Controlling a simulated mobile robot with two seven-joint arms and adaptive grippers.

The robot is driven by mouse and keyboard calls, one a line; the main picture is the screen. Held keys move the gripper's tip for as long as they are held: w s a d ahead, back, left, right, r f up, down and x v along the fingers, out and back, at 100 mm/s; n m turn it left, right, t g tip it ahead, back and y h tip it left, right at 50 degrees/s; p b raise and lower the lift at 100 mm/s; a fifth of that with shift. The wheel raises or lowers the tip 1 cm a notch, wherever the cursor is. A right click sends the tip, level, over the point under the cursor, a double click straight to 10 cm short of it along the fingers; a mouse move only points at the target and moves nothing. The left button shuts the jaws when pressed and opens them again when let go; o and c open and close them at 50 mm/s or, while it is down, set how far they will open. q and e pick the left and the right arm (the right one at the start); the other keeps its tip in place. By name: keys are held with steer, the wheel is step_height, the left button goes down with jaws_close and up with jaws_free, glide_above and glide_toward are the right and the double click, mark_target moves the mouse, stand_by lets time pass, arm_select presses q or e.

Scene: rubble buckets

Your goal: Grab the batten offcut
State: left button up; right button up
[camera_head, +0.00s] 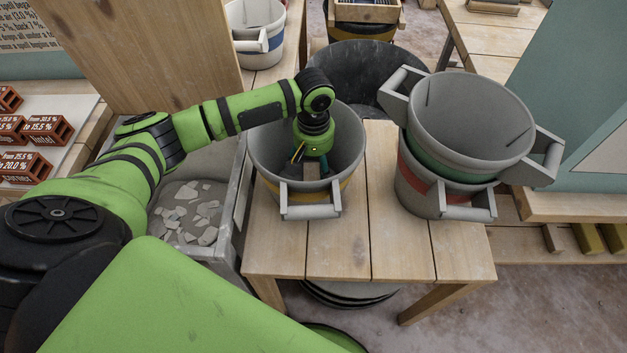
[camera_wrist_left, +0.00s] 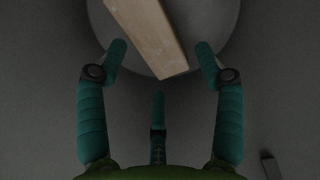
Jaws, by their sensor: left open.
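The batten offcut (camera_wrist_left: 150,34) is a pale wooden block. In the left wrist view it lies at a slant on the round bottom of the bucket, running out of the top edge. In the head view a small brown part of it (camera_head: 312,171) shows below my left gripper (camera_head: 311,162). This gripper points down inside the grey bucket with the yellow band (camera_head: 265,140). In the left wrist view its teal fingers (camera_wrist_left: 160,68) are spread apart, with the lower end of the offcut between the two upper tips and no clear contact. My right gripper is out of view.
Two stacked buckets (camera_head: 470,125) stand to the right on the wooden table (camera_head: 390,250). A black tub (camera_head: 365,65) is behind. A grey bin with rubble (camera_head: 228,240) is at the left. A small dark piece (camera_wrist_left: 270,166) shows at the wrist view's lower right.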

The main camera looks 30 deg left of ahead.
arm_select(q)
steer(key=f, duration=0.2)
steer(key=shift+s+d+f, duration=0.1)
steer(key=shift+d+f, duration=0.2)
steer(key=shift+f, duration=0.55)
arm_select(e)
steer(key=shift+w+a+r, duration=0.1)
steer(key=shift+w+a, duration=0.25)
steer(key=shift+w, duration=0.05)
arm_select(q)
steer(key=c, duration=1)
steer(key=shift+o, duration=0.2)
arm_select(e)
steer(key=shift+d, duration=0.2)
arm_select(q)
steer(key=shift+r, duration=0.1)
step_height(320, 180, up, 10)
step_height(320, 180, up, 15)
steer(key=p, duration=1.5)
glide_above(316, 172)
steer(key=shift+s, duration=0.1)
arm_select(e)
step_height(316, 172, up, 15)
arm_select(q)
steer(key=shift+f, duration=0.2)
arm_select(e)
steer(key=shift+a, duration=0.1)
